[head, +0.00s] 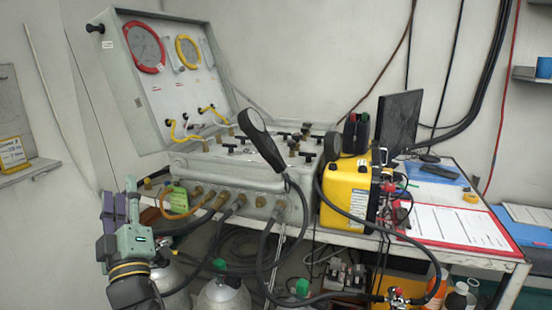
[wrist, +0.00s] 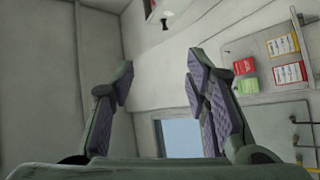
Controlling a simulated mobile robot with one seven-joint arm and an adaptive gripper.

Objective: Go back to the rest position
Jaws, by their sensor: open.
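My gripper (head: 121,207) is raised at the lower left of the head view, in front of the left end of the air panel. In the wrist view its two fingers (wrist: 162,85) stand apart with purple ribbed pads, and nothing is between them. The diver air panel (head: 235,165) is a grey case on the table with its lid (head: 165,90) open. The lid carries a red-ringed gauge and a yellow-ringed gauge. Hoses run from the fittings along its front. The wrist view shows wall, a pale blue panel and a board, not the air panel.
A yellow box (head: 346,198) stands right of the panel, with a dark screen (head: 398,122) behind it. A clipboard with paper (head: 458,227) lies on the table at right. Gas cylinders (head: 222,296) and hanging hoses crowd the space below. A wall board with cards (wrist: 285,45) shows in the wrist view.

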